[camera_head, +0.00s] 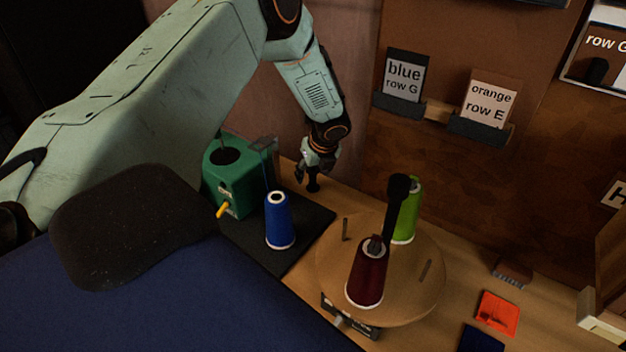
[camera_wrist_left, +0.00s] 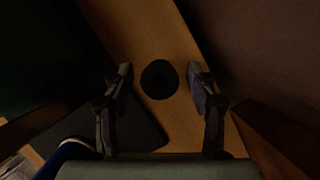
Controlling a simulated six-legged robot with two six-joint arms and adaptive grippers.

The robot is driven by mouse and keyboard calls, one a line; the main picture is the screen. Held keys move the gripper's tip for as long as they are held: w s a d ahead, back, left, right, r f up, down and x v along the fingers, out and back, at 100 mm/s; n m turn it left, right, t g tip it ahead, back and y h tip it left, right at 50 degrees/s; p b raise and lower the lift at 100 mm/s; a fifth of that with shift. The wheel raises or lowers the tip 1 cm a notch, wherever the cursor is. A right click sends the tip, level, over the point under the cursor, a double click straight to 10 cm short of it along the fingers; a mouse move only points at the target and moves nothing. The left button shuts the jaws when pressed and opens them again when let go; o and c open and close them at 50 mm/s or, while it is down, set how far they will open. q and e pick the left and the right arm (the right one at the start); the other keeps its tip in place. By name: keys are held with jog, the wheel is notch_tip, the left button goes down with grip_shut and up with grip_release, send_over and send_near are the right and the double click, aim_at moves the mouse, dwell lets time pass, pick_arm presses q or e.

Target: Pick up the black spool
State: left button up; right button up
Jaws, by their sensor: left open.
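The black spool (camera_wrist_left: 160,79) shows from above in the left wrist view as a dark round shape with a darker centre, on the wooden bench top. It lies between the two open fingers of my left gripper (camera_wrist_left: 160,74), with a gap on each side. In the head view my left gripper (camera_head: 307,173) points down near the back wall, behind the black mat. A small dark shape under it looks like the black spool (camera_head: 313,185), partly hidden by the gripper. My right gripper is not in view.
A blue cone spool (camera_head: 279,221) stands on the black mat (camera_head: 308,228) beside a green box (camera_head: 229,180). An orange cloth (camera_head: 497,313) lies right.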

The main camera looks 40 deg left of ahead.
pick_arm(q)
jog(key=shift+w+f, duration=0.1)
jog(key=shift+w, duration=0.05)
jog(key=shift+c, duration=0.6)
jog(key=shift+s+a+r, duration=0.1)
jog(key=shift+s+r, duration=0.1)
jog(key=shift+s, duration=0.05)
jog(key=c, duration=0.4)
jog(key=shift+w+f, duration=0.1)
jog(key=c, duration=0.3)
jog(key=shift+r, duration=0.4)
notch_tip(320, 180, up, 9)
jog(key=shift+r+p, duration=0.1)
jog(key=shift+p, duration=0.65)
